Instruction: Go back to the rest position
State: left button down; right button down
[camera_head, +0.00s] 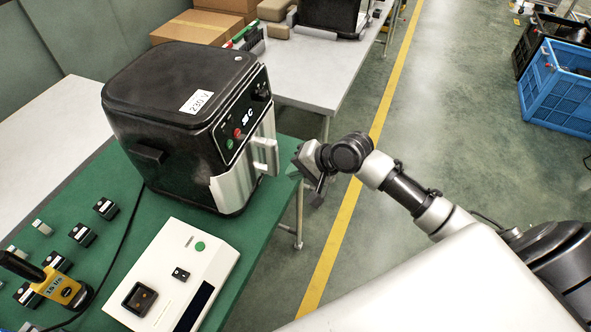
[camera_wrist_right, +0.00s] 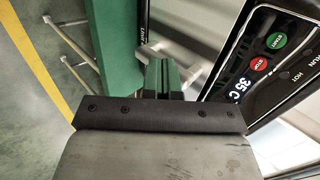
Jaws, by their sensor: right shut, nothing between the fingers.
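My right arm reaches in from the right in the head view, and its gripper (camera_head: 305,160) is beside the handle (camera_head: 264,156) of the black fryer (camera_head: 172,92). In the right wrist view the gripper (camera_wrist_right: 165,80) is shut with nothing held, its green fingers together in front of the silver fryer handle area. Whether the fingers touch the handle I cannot tell. The fryer stands on the green table, and its drawer front looks closed. My left gripper is not in view.
The green table (camera_head: 262,216) also bears a white box with a green button (camera_head: 218,256), a yellow tool (camera_head: 62,288) and several small black blocks. A white table (camera_head: 300,80) stands behind. A blue crate (camera_head: 560,90) is at right. The floor between is clear.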

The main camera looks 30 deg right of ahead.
dwell(0.3)
jog(key=s+d+f+n+h+b, duration=0.1)
jog(key=s+d+f+h, duration=0.15)
jog(key=f, duration=0.75)
jog(key=s+d+f+n+g+h, duration=0.1)
jog(key=s+d+f, duration=0.15)
jog(key=f, duration=0.75)
jog(key=s+d+f+h+b, duration=0.15)
jog(key=s+f, duration=0.25)
jog(key=f, duration=0.5)
jog(key=s+a+f+n+g, duration=0.1)
jog(key=s+f+n, duration=0.2)
jog(key=s+f, duration=0.3)
jog(key=s+a+f+n+g+h, duration=0.1)
jog(key=s+f, duration=0.6)
jog(key=s, duration=0.9)
jog(key=s+a+f+n+g, duration=0.2)
jog(key=s+f+n, duration=0.3)
jog(key=s, duration=0.6)
jog(key=shift+a+f+n+g+h+b, duration=0.35)
jog(key=shift+a+f+g, duration=0.1)
jog(key=shift+f, duration=0.3)
